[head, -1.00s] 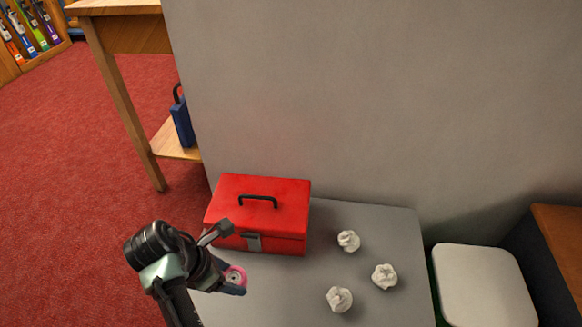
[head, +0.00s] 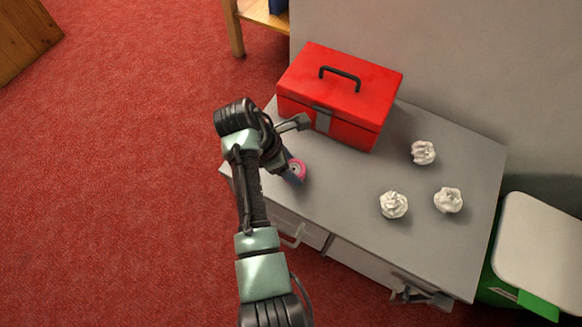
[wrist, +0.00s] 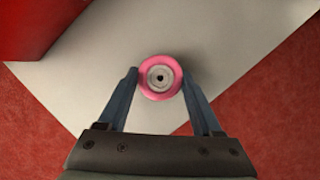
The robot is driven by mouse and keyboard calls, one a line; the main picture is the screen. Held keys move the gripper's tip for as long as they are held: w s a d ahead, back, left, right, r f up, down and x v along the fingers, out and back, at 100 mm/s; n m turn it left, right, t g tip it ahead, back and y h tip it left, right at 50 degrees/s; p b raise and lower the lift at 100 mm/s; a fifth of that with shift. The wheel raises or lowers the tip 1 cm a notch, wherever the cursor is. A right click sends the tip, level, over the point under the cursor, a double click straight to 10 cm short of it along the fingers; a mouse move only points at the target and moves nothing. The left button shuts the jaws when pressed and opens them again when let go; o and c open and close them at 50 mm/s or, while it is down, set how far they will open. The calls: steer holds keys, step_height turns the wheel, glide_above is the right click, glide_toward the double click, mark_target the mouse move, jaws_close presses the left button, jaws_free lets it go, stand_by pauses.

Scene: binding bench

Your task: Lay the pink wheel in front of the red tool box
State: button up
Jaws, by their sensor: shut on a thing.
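The pink wheel (head: 298,169) has a grey hub and sits between the blue-grey fingers of my gripper (head: 294,168). In the wrist view the pink wheel (wrist: 160,77) is face-on to the camera, with a fingertip pressed on each side. My gripper (wrist: 160,84) is shut on it. The red tool box (head: 342,90), with a black handle and grey latch, stands at the back left of the grey cabinet top (head: 330,195). The wheel is over the cabinet top near its left edge, on the latch side of the box, apart from it. I cannot tell whether it touches the surface.
Three crumpled white paper balls (head: 394,205) lie on the right half of the cabinet top. A green bin with a white lid (head: 530,240) stands to the right. A grey wall rises behind. Bare surface lies between the tool box and the front edge.

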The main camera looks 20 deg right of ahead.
steer(key=o, duration=1.3)
steer(key=shift+o, duration=0.2)
steer(key=p+v, duration=0.8)
steer(key=v, duration=0.4)
steer(key=shift+r, duration=0.1)
